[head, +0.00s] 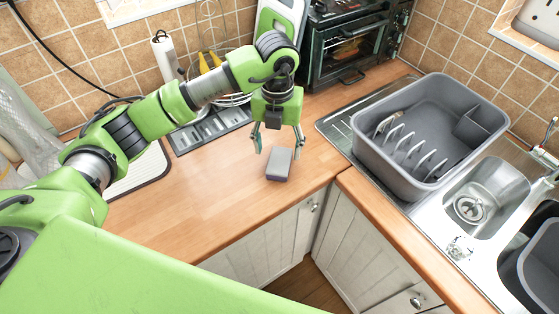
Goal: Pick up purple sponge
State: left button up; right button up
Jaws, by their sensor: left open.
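The purple sponge (279,165) lies on the wooden counter (205,205) near the inner corner, with a grey top face and a purple side. My left gripper (279,145) points down just above and behind the sponge. Its two fingers are spread apart, one to the left of the sponge's far end and one to the right. Whether a fingertip touches the sponge cannot be told. Nothing is held between the fingers. My right gripper does not show.
A grey dish rack (430,135) stands right of the sponge beside the metal sink (475,195). A toaster oven (345,45) is behind. A dark cutlery tray (212,130) and a paper towel roll (167,58) stand at the back. The counter left of the sponge is clear.

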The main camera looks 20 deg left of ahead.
aim_at(280, 160)
pick_arm(q)
jog(key=f, duration=0.1)
jog(key=f+p, duration=0.1)
jog(key=f, duration=0.1)
jog(key=shift+s+d+f+p, duration=0.25)
jog(key=shift+d+f+p, duration=0.05)
jog(key=shift+f+p, duration=0.1)
jog(key=shift+f, duration=0.45)
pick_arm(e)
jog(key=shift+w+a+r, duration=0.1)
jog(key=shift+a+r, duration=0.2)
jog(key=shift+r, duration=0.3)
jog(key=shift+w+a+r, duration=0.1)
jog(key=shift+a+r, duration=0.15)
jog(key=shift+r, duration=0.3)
pick_arm(q)
jog(key=c, duration=1)
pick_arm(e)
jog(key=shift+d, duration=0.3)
pick_arm(q)
jog(key=shift+r, duration=0.1)
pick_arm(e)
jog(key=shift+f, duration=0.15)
